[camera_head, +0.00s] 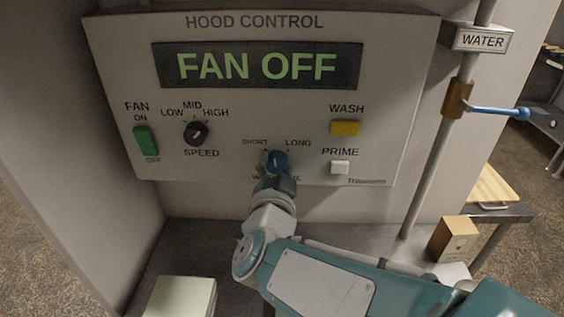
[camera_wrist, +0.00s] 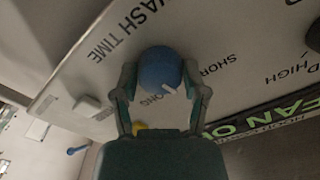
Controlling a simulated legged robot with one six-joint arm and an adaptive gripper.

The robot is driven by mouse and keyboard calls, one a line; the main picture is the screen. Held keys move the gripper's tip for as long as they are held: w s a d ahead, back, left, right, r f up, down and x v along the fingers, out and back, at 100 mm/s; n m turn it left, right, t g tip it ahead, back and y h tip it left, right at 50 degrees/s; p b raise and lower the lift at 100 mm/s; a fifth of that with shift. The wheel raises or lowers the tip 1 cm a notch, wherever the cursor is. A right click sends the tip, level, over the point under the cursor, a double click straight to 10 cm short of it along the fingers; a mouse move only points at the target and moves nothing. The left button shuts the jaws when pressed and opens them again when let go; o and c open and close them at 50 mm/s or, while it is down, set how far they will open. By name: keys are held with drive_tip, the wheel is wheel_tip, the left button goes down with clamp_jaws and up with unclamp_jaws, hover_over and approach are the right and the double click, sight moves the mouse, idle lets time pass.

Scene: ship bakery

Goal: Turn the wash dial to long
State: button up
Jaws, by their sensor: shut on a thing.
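The blue wash dial (camera_head: 277,161) sits low on the hood control panel, between the SHORT label (camera_head: 255,142) on its left and the LONG label (camera_head: 298,143) on its right. Its white pointer mark faces roughly upward, between the two labels. In the wrist view, the dial (camera_wrist: 157,66) shows between my two fingers, with the white mark (camera_wrist: 170,89) between the LONG and SHORT lettering. My gripper (camera_head: 275,173) is shut on the dial, a finger on each side. The WASH TIME lettering below the dial is partly hidden by my gripper in the head view.
The display (camera_head: 258,66) reads FAN OFF. A white PRIME button (camera_head: 340,167) and a yellow WASH button (camera_head: 344,128) are right of the dial. The speed knob (camera_head: 196,133) and green fan switch (camera_head: 145,140) are left. A pipe with a blue-handled valve (camera_head: 497,111) stands at right.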

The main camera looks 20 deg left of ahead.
drive_tip(key=m, duration=0.5)
drive_tip(key=shift+m, duration=0.3)
drive_tip(key=m, duration=0.5)
drive_tip(key=shift+f, duration=0.1)
idle(0.3)
drive_tip(key=o, duration=1.2)
drive_tip(key=shift+f, duration=0.1)
drive_tip(key=shift+c, duration=0.2)
drive_tip(key=shift+s, duration=0.1)
drive_tip(key=v, duration=1.1)
drive_tip(key=shift+s, duration=0.3)
